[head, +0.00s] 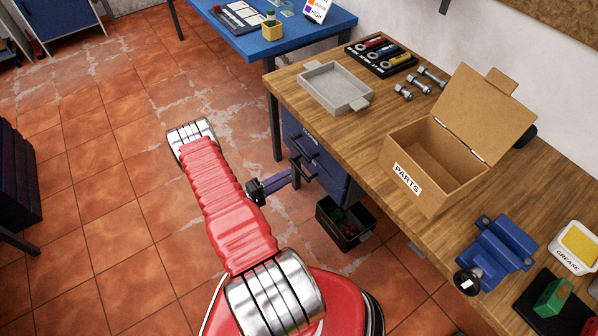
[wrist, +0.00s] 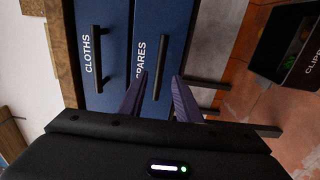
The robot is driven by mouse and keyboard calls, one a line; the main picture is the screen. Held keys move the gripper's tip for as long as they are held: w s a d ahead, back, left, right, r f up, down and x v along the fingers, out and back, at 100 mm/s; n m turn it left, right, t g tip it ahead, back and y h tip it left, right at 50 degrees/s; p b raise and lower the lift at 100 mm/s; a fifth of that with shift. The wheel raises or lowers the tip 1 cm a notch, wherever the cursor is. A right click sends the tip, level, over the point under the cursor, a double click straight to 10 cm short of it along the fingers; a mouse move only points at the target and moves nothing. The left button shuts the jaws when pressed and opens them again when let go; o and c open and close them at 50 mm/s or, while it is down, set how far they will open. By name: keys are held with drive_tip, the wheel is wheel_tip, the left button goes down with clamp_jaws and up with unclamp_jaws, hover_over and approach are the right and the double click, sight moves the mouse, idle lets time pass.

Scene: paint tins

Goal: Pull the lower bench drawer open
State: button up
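The bench's blue drawer unit (head: 318,160) hangs under the wooden top, with two dark bar handles. In the wrist view, which is turned sideways, the upper drawer (wrist: 97,90) reads CLOTHS and the lower drawer (wrist: 147,28) reads SPARES, partly covered. Both drawers look shut. My gripper (wrist: 160,76) is open, its two purple fingers pointing at the lower drawer. The lower handle (wrist: 162,50) shows in the gap between the fingertips; I cannot tell whether they touch it. In the head view my gripper (head: 290,177) is close to the lower drawer's front.
A black bin (head: 345,222) stands on the floor beside the drawer unit. On the bench are a grey tray (head: 335,88), an open PARTS box (head: 425,175) and a blue vise (head: 497,247). A blue table (head: 265,40) stands behind. The tiled floor left of my arm is clear.

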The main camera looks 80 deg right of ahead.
sight(299, 169)
drive_tip(key=shift+x, duration=3.55)
drive_tip(key=shift+c, duration=0.2)
drive_tip(key=shift+a, duration=0.1)
clamp_jaws()
